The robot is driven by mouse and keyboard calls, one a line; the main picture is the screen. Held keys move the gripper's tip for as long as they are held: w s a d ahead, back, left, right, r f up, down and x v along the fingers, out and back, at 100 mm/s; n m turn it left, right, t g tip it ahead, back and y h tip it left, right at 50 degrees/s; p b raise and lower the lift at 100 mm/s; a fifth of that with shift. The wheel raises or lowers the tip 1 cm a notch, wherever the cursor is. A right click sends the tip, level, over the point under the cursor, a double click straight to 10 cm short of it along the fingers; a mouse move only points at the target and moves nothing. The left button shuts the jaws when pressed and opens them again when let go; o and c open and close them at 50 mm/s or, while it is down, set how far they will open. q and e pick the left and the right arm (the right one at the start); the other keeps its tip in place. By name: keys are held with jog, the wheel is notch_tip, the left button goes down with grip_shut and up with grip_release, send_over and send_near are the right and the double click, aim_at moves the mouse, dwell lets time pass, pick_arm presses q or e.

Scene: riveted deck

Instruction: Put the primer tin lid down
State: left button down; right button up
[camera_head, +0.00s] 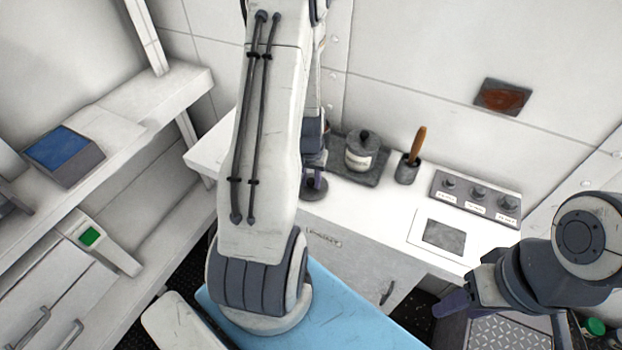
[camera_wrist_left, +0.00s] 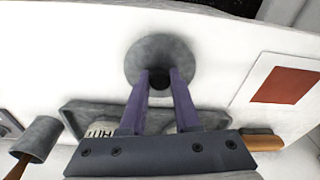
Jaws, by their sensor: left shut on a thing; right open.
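The primer tin lid (camera_head: 315,190) is a grey round disc with a dark knob, over the white counter near its front edge. It also shows in the left wrist view (camera_wrist_left: 148,52). My left gripper (camera_head: 314,165) points down, its purple fingers shut on the knob. I cannot tell whether the lid touches the counter. A grey tin (camera_head: 360,158) with a knobbed top stands in a dark tray (camera_head: 376,176) behind. The wrist view shows two labelled tins in the tray (camera_wrist_left: 73,113), partly hidden by my gripper. My right gripper (camera_head: 447,304) is open, off the counter at lower right.
A pot (camera_head: 406,172) with a wooden-handled tool stands right of the tray. Beyond it are a knob panel (camera_head: 477,198) and a grey plate (camera_head: 444,237). A red-brown square (camera_wrist_left: 286,85) lies on the counter. Bare counter surrounds the lid.

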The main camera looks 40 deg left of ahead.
aim_at(310, 191)
pick_arm(q)
jog(key=shift+f, duration=0.2)
jog(key=c, duration=0.6)
grip_release()
jog(key=shift+r, duration=0.1)
jog(key=shift+c, duration=0.2)
jog(key=shift+r, duration=0.3)
notch_tip(310, 191, up, 12)
jog(key=s, duration=0.1)
jog(key=d+r+m, duration=0.2)
jog(key=d+m, duration=0.1)
jog(key=d, duration=0.5)
jog(key=d+r+m, duration=0.2)
jog(key=d, duration=0.7)
jog(key=s+d+r+m, duration=0.1)
jog(key=s+d+m, duration=0.2)
jog(key=s+d, duration=0.4)
jog(key=s+d+r+m+g+h, duration=0.1)
jog(key=s+d+r+m, duration=0.1)
jog(key=s+d+m, duration=0.2)
jog(key=s+d, duration=0.2)
jog(key=s, duration=0.2)
jog(key=shift+d+r+h, duration=0.25)
jog(key=shift+d+h, duration=0.05)
jog(key=shift+d, duration=0.1)
